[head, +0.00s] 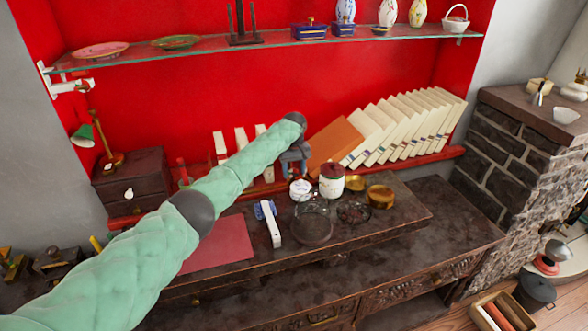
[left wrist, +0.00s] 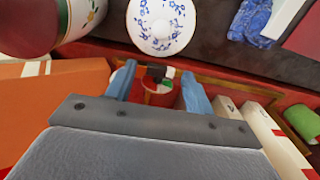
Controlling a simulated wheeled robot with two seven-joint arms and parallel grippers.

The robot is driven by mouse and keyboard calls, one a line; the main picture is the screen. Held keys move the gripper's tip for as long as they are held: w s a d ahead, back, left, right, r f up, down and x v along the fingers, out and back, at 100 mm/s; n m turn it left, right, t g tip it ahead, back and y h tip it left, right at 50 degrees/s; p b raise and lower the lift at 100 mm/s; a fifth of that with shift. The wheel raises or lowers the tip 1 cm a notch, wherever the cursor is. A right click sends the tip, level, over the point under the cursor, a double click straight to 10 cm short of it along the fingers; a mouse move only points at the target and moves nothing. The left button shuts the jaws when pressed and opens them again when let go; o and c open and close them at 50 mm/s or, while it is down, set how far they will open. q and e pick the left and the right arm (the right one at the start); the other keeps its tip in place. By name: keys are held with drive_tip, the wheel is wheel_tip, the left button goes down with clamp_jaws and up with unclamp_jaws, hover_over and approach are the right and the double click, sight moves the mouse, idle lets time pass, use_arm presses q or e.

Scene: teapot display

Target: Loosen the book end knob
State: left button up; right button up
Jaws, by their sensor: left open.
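My left gripper (head: 293,167) reaches down over the red shelf, between the upright white books and the leaning orange book (head: 333,143). In the left wrist view its two blue fingers (left wrist: 158,86) are spread apart. Between them, farther off, shows a small dark piece (left wrist: 156,72) beside a red and white object; I cannot tell for sure whether this is the book end knob. No contact with the fingers is visible. In the head view my arm and gripper hide that spot. My right gripper is not in view.
A red-lidded jar (head: 331,182), a white and blue lidded pot (head: 301,190), brass tins (head: 380,196) and glass dishes (head: 313,226) stand close on the desk. Several white books (head: 410,125) lean at the right. A glass shelf (head: 270,46) with ceramics runs above.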

use_arm(q)
drive_tip(key=shift+c, duration=0.2)
drive_tip(key=c, duration=0.9)
drive_tip(key=shift+c, duration=0.2)
